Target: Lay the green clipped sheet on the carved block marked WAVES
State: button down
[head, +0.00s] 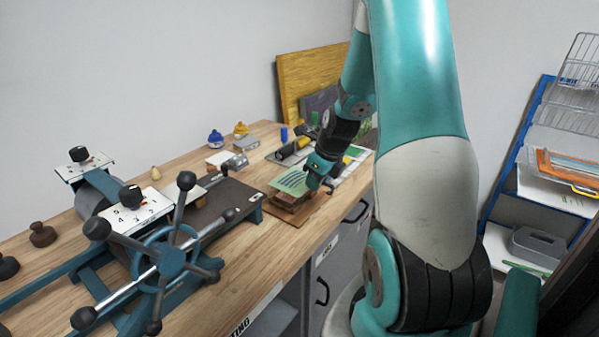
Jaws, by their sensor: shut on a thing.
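The green sheet (287,180) has dark wavy marks on its face and is over a small stack of brown blocks (288,201) on the workbench. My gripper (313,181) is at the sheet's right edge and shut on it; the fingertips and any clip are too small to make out. I cannot tell whether the sheet touches the block below it or is just above. No WAVES marking is readable on the blocks from here.
The blocks stand on a brown board (271,220) near the bench's front edge. A press with a spoked wheel (172,262) fills the left. Ink jars (215,139), small grey boxes (246,144) and a roller (292,149) lie behind. A blue rack (507,165) stands right.

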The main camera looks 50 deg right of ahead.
jog(key=shift+w, duration=0.15)
jog(key=shift+w+a+f+b, duration=0.1)
jog(key=shift+f+b, duration=0.45)
jog(key=shift+b, duration=0.15)
notch_tip(320, 180, down, 3)
jog(key=b, duration=0.3)
jog(key=shift+p, duration=0.35)
jog(key=shift+s+r+p, duration=0.2)
jog(key=shift+p, duration=0.15)
jog(key=shift+f+p, duration=0.1)
jog(key=shift+p, duration=0.3)
dwell(0.9)
dwell(0.3)
jog(key=c, duration=0.9)
grip_release()
